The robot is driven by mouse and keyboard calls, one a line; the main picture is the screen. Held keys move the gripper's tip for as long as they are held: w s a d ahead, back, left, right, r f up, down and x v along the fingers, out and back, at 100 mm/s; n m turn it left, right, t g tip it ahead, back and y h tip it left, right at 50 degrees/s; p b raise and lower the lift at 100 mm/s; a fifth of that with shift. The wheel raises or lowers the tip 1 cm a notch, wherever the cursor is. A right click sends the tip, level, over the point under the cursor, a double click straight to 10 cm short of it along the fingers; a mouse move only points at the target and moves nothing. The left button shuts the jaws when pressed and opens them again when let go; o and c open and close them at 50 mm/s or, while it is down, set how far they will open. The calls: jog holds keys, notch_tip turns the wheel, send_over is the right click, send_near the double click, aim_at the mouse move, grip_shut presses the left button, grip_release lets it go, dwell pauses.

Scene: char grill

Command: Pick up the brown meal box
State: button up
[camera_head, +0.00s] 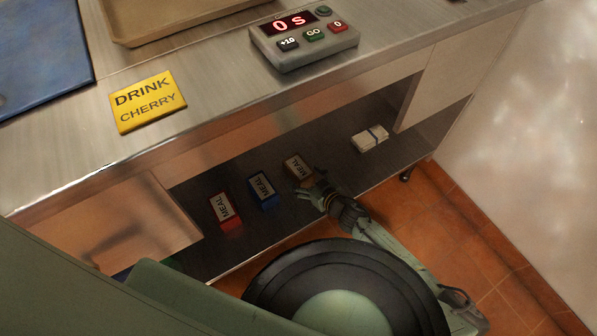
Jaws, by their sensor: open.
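The brown meal box (297,168) stands on the dark lower shelf under the counter, rightmost in a row of three boxes marked MEAL. A blue meal box (263,190) stands to its left, and a red meal box (225,211) is farther left. My gripper (306,183) is open, at the lower right of the brown box and very close to it. I cannot tell whether the fingers touch the box or reach around it. The lower edge of the brown box is partly hidden by the gripper.
A small white stack (370,138) lies on the shelf (330,152) to the right. The steel counter (215,75) overhangs the shelf and carries a timer (305,45) reading 0 s, a yellow DRINK CHERRY card (147,100), a tan tray (160,28) and a blue board (40,50).

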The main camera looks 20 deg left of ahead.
aim_at(299, 171)
jog(key=shift+d+f+x, duration=0.1)
jog(key=shift+f+x, duration=0.05)
jog(key=shift+x, duration=0.75)
jog(key=shift+d+f+x, duration=0.1)
jog(key=shift+f+x, duration=0.05)
jog(key=shift+x, duration=0.75)
jog(key=shift+d+f+x, duration=0.1)
jog(key=shift+f+x, duration=0.05)
jog(key=shift+x, duration=0.75)
jog(key=shift+w+r, duration=0.1)
jog(key=shift+w, duration=0.05)
jog(key=shift+c, duration=0.4)
jog(key=c, duration=1.2)
